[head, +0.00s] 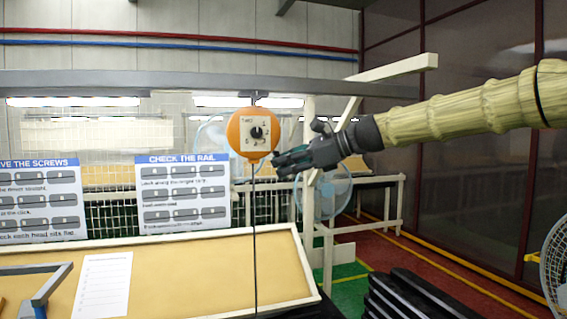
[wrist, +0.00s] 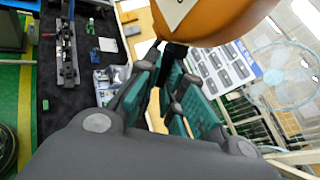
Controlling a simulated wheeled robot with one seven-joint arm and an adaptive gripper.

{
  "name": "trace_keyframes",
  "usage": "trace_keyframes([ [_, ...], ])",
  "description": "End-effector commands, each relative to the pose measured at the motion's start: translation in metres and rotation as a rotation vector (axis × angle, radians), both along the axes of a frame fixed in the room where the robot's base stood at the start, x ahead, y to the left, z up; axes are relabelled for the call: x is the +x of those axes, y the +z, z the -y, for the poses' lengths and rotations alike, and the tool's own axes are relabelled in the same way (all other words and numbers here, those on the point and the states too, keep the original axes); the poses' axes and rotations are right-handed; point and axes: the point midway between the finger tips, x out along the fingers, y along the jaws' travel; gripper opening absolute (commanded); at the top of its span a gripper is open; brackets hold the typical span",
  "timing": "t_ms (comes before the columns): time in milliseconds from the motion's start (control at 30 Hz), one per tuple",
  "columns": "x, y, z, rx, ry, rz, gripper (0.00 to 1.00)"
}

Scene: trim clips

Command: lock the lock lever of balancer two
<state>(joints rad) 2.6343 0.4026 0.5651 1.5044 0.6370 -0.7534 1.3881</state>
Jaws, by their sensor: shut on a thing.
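Balancer two (head: 247,143) is a round orange body hanging under the grey rail, with a pale plate marked "TWO" and a black dial on its face. It fills the top of the wrist view (wrist: 215,22). My gripper (head: 278,167) reaches in from the right to its lower right edge. In the wrist view the teal-padded fingers (wrist: 173,66) are closed around a dark piece, the lock lever (wrist: 176,50), at the underside of the orange body. Most of the lever is hidden between the fingers, so its exact angle cannot be told.
A thin black cable (head: 255,240) hangs from the balancer down past the tan bench board (head: 200,262). The grey overhead rail (head: 180,84) runs just above. Two instruction signs stand behind left, including "CHECK THE RAIL" (head: 183,160). A fan (head: 327,190) stands behind my gripper.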

Motion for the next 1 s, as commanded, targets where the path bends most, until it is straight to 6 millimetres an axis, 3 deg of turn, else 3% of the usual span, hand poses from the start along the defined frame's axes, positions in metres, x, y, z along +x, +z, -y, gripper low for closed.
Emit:
trace_keyframes([
  [600,0.004,0.012,0.01,-0.536,-0.002,0.174,0.0],
  [1000,0.005,0.015,0.014,-0.728,0.0,0.232,0.0],
])
